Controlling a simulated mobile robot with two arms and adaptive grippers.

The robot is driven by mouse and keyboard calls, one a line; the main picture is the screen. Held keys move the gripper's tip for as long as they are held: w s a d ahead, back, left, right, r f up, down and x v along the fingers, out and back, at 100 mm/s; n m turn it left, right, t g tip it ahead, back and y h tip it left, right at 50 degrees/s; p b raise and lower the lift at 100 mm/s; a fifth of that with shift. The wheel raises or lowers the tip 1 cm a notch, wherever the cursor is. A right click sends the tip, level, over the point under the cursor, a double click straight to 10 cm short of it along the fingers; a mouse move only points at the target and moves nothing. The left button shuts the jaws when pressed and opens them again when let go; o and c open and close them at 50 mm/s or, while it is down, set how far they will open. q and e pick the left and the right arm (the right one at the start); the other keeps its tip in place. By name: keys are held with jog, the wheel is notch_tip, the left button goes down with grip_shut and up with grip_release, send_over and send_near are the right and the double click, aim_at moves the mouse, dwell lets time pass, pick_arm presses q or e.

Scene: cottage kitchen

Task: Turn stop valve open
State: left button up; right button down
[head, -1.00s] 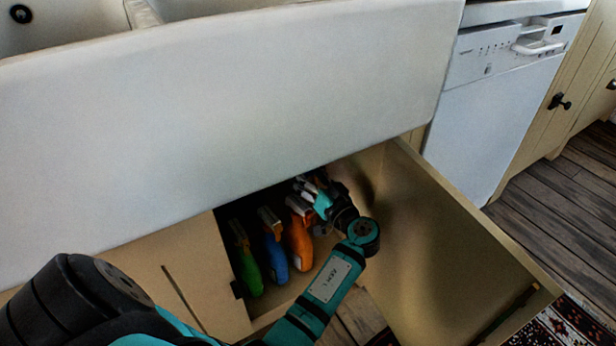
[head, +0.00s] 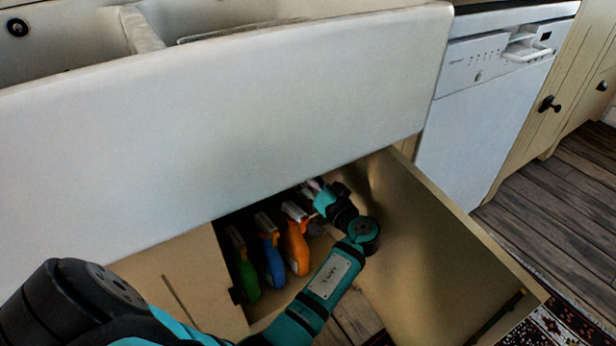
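I cannot make out the stop valve in the head view; the dark inside of the cabinet under the sink is mostly hidden by the sink front. My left gripper (head: 314,188) reaches into the cabinet opening, close under the lower edge of the sink front and beside the open door. Its fingertips are largely hidden by the sink edge and shadow, so I cannot tell whether it is open or shut or touching anything. My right gripper is out of view.
Orange (head: 297,248), blue (head: 273,262) and green (head: 248,275) spray bottles stand just left of my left gripper. The open cabinet door (head: 440,240) is close on the right. The white sink front (head: 220,130) hangs above. A dishwasher (head: 480,110) stands at the right.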

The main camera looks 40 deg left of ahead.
pick_arm(q)
jog(key=o, duration=1.6)
jog(key=shift+s+a+r, duration=0.1)
jog(key=shift+a+r, duration=0.25)
jog(key=shift+a, duration=0.1)
jog(key=shift+f, duration=0.1)
jog(key=shift+d+f, duration=0.1)
jog(key=shift+d, duration=0.05)
notch_tip(320, 180, up, 10)
jog(key=shift+r, duration=0.1)
